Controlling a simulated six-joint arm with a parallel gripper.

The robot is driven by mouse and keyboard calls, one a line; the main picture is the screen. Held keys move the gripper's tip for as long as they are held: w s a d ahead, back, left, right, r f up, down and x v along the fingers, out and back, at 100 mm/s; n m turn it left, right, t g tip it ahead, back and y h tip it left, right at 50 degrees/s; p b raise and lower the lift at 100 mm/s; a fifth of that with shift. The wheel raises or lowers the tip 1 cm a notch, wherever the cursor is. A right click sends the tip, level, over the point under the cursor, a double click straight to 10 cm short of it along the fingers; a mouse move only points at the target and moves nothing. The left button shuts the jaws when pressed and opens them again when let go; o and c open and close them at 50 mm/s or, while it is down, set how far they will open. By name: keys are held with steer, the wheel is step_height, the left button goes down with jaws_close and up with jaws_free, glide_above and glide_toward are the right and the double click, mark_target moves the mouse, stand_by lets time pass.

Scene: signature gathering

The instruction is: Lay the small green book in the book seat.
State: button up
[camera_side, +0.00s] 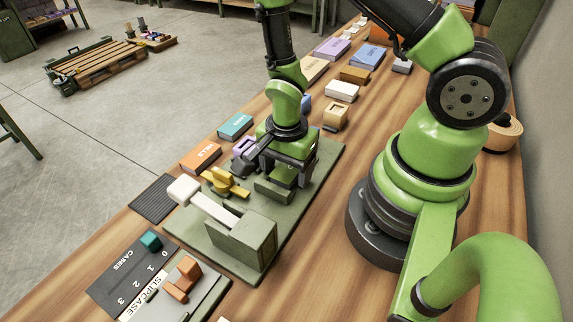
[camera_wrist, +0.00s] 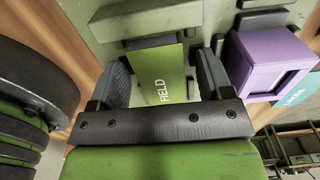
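The small green book (camera_wrist: 168,78), lettered FIELD, is between the two fingers of my gripper (camera_wrist: 163,82) in the wrist view. A low green block (camera_side: 274,190), which may be the book seat, stands on the board just below my gripper. A raised green bar (camera_wrist: 180,17) lies beyond the book's far end in the wrist view.
A purple case (camera_wrist: 265,62) stands close to the right finger. A yellow clamp-like part (camera_side: 225,183) and a larger green block with a white-ended lever (camera_side: 240,243) are on the same board (camera_side: 322,160). Orange and teal books (camera_side: 236,126) line the table's left edge.

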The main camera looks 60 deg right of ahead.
steer(key=shift+r, duration=0.1)
step_height(320, 180, up, 12)
steer(key=r, duration=0.1)
step_height(320, 180, up, 9)
steer(key=n+t, duration=0.3)
steer(key=n, duration=0.3)
glide_above(286, 170)
steer(key=s, duration=0.1)
steer(key=s+a+r+n+t+y, duration=0.2)
steer(key=s+r+n+t, duration=0.2)
steer(key=s+r+n, duration=0.2)
steer(key=shift+s+r+n, duration=0.15)
steer(key=shift+r+n, duration=0.65)
steer(key=shift+n, duration=0.2)
